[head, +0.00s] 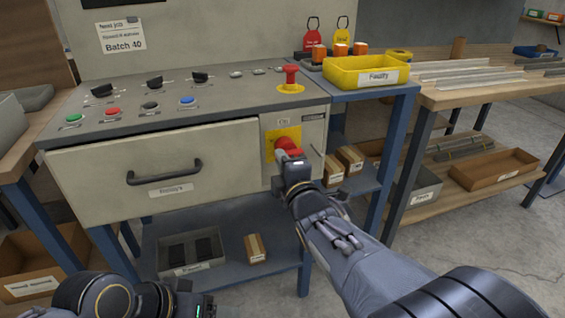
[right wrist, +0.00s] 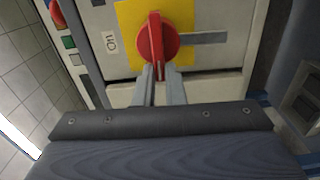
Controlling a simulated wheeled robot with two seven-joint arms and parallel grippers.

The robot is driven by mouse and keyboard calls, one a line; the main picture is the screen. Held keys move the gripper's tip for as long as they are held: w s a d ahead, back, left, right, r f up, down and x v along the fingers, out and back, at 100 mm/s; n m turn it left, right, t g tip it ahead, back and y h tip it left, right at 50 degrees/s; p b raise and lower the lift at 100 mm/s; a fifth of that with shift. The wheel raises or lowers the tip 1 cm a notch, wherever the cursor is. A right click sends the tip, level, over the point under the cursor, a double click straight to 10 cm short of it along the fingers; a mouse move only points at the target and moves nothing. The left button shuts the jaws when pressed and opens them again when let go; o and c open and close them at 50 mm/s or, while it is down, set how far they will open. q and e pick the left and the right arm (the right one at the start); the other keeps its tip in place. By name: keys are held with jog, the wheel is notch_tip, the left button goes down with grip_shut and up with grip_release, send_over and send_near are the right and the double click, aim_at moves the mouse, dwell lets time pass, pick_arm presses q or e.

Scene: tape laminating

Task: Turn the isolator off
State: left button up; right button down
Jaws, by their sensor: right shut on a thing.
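The isolator is a red rotary knob (head: 286,146) on a yellow plate (head: 270,140) at the right of the grey machine's front. My right gripper (head: 291,158) reaches it from the front and covers part of it. In the right wrist view, the two fingers (right wrist: 159,73) are shut on the lower end of the red handle (right wrist: 156,38), which stands upright in that picture. A small label lies left of the yellow plate (right wrist: 187,20) there. My left arm shows at the bottom left of the head view; its fingers are not visible.
The control panel (head: 215,95) above has several knobs and buttons, with a red mushroom button (head: 291,75) at its right. A drawer (head: 160,170) with a black handle is left of the isolator.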

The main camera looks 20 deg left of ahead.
jog(key=shift+f+n, duration=0.1)
jog(key=shift+n, duration=0.2)
jog(key=c, duration=1.5)
grip_release()
jog(key=p+v, duration=0.1)
jog(key=v, duration=0.6)
jog(key=shift+s+d, duration=0.2)
jog(key=shift+s, duration=0.15)
jog(key=shift+d, duration=0.1)
